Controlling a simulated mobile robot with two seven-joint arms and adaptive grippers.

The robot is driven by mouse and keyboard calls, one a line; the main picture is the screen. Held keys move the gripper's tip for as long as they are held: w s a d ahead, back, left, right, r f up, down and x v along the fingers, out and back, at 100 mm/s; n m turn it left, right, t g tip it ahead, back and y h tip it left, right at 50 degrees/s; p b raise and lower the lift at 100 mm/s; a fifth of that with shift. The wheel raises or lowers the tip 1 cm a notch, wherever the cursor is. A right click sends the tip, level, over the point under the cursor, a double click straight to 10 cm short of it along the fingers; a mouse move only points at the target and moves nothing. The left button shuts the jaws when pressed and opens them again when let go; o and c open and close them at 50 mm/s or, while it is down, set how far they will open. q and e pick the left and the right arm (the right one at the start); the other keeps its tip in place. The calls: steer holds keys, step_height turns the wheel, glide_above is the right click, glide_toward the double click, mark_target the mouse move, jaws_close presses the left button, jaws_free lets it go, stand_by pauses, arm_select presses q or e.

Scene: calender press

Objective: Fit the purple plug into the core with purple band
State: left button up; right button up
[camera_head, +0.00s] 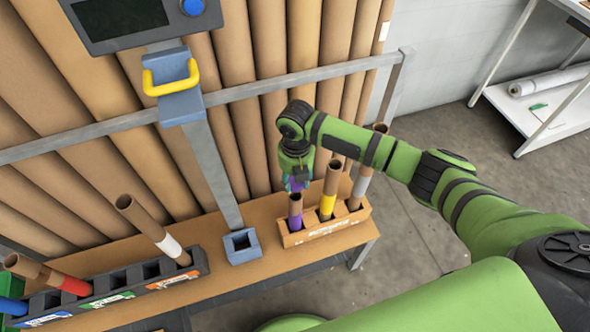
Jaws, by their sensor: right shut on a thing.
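The core with purple band (295,212) stands upright in the left slot of a light wooden rack (335,228) on the bench. My right gripper (296,180) is above it, pointing down, and is shut on the purple plug (290,186). Only a small part of the plug shows at the fingers. The plug appears just above the top of the core; whether they touch I cannot tell. My left gripper is out of view.
Next to it stand a core with yellow band (328,203) and a core with grey band (360,187). A dark rack (110,290) at left holds tilted cores. A post with a blue base (242,247) stands between the racks.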

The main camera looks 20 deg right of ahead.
steer(key=shift+w+r+n, duration=0.1)
steer(key=shift+w+n, duration=0.1)
steer(key=shift+n, duration=0.4)
steer(key=shift+f, duration=0.25)
step_height(320, 180, down, 4)
steer(key=b, duration=0.4)
steer(key=shift+r, duration=0.25)
steer(key=shift+f+b, duration=0.65)
steer(key=shift+f, duration=0.3)
steer(key=shift+f, duration=0.25)
steer(key=o, duration=0.9)
steer(key=shift+o, duration=0.2)
